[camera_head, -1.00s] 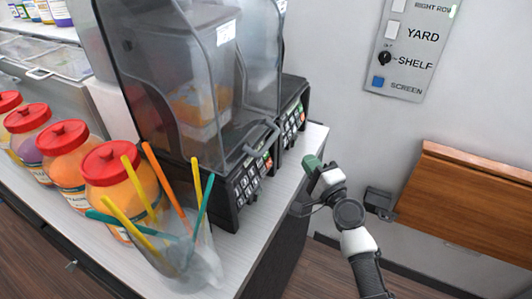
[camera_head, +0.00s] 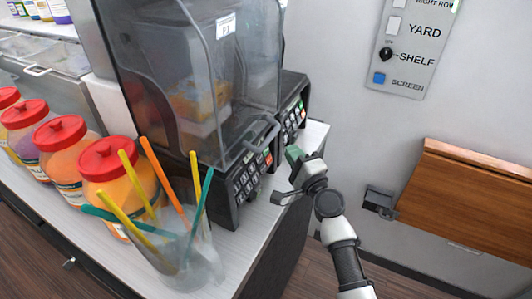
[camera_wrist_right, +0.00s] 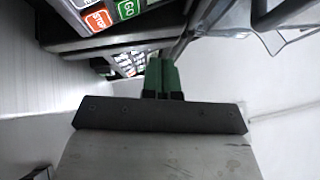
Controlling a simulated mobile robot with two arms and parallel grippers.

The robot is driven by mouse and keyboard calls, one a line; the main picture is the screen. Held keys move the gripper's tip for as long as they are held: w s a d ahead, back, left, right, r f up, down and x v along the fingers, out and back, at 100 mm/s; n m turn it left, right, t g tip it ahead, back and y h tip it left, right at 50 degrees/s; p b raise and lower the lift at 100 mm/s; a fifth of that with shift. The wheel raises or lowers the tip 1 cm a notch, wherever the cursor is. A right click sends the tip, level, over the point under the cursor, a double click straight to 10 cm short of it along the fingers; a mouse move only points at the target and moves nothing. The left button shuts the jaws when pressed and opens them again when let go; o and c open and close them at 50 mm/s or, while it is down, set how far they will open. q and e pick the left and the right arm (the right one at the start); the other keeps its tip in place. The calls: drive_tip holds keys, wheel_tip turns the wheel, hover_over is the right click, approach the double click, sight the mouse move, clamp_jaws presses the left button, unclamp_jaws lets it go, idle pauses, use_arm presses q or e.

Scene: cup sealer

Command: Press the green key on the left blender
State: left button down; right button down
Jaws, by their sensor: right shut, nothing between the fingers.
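The left blender (camera_head: 165,85) stands on the counter under a clear cover, its dark keypad (camera_head: 247,178) on the front facing right. In the right wrist view its green GO key (camera_wrist_right: 128,9) is at the top, beside a red STOP key (camera_wrist_right: 98,20). My right gripper (camera_head: 292,155) is shut and empty, its green fingertips close to the right of the keypad, apart from it. In the right wrist view the fingertips (camera_wrist_right: 162,72) lie below and right of the GO key. My left gripper is not in view.
A second blender with its own keypad (camera_head: 291,122) stands just behind. A clear cup of coloured straws (camera_head: 188,262) and red-lidded jars (camera_head: 112,165) stand at the left. A wall switch panel (camera_head: 405,50) and wooden shelf (camera_head: 475,200) are at the right.

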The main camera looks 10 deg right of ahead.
sight(274, 143)
drive_tip(key=shift+w+a+f+b, duration=0.3)
drive_tip(key=shift+w+a, duration=0.2)
drive_tip(key=shift+a, duration=0.25)
drive_tip(key=shift+w+a+f+b, duration=0.3)
drive_tip(key=shift+w+a, duration=0.2)
drive_tip(key=shift+a, duration=0.25)
drive_tip(key=shift+a, duration=0.1)
idle(0.9)
drive_tip(key=shift+w+a+f, duration=0.1)
drive_tip(key=shift+w+a, duration=0.1)
drive_tip(key=shift+a, duration=0.05)
drive_tip(key=shift+w+a+f+b, duration=0.1)
drive_tip(key=shift+w+a+b, duration=0.15)
drive_tip(key=shift+b, duration=0.25)
idle(0.5)
drive_tip(key=shift+s+d, duration=0.1)
drive_tip(key=shift+s, duration=0.05)
drive_tip(key=shift+s+d+r+p, duration=0.25)
drive_tip(key=shift+s+d+p, duration=0.1)
drive_tip(key=shift+d, duration=0.15)
idle(0.3)
